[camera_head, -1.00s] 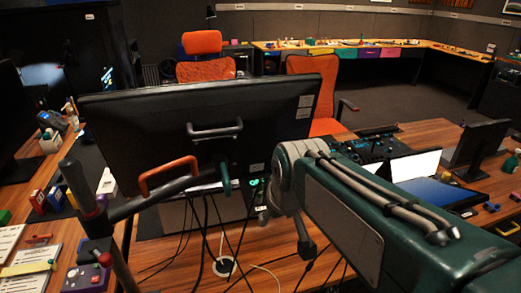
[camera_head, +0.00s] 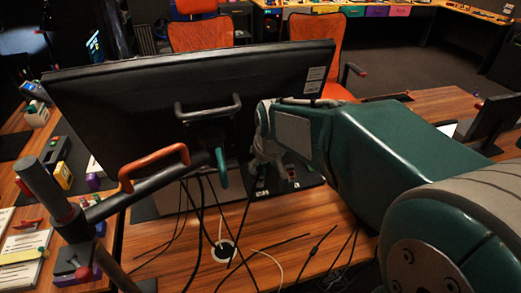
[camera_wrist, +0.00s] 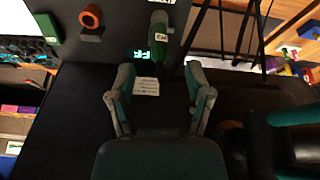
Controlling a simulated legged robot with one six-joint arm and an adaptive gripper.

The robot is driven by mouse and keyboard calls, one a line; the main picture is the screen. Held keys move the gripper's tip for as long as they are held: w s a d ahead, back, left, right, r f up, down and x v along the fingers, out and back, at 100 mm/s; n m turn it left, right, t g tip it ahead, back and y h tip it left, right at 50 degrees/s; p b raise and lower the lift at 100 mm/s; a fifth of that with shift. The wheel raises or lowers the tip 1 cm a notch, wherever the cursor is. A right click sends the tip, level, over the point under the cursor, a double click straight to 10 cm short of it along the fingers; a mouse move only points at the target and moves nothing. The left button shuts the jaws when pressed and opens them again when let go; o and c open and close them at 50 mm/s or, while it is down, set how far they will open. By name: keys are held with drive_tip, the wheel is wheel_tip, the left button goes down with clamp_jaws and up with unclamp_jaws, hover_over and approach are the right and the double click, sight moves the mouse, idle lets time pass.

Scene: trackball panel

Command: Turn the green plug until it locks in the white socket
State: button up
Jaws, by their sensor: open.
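In the wrist view a green cylinder (camera_wrist: 159,38) with a small white label stands out from a dark panel (camera_wrist: 125,35), just beyond my fingertips; it looks like the green plug. A pale patch shows at the top edge near it; I cannot tell whether it is the white socket. My gripper (camera_wrist: 160,80) is open and empty, its two fingers spread below the cylinder and apart from it. In the head view my green arm (camera_head: 370,150) reaches in from the right toward the monitor's right edge; the fingertips are not clear there.
A large black monitor (camera_head: 150,105) with a grey handle stands left of my arm. An orange handle (camera_head: 153,165) is at its lower left. Loose cables cross the wooden desk (camera_head: 290,225). The wrist view shows a green block (camera_wrist: 47,27) and an orange ring (camera_wrist: 90,17) on the panel.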

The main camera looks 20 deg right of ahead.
sight(260, 169)
drive_tip(key=x, duration=0.5)
drive_tip(key=shift+s+r, duration=0.1)
clamp_jaws()
drive_tip(key=shift+m, duration=0.3)
drive_tip(key=m, duration=0.4)
drive_tip(key=shift+a+h, duration=0.1)
drive_tip(key=shift+h, duration=0.3)
drive_tip(key=m, duration=0.5)
drive_tip(key=shift+g+h, duration=0.3)
drive_tip(key=shift+h, duration=0.1)
drive_tip(key=shift+m, duration=1.1)
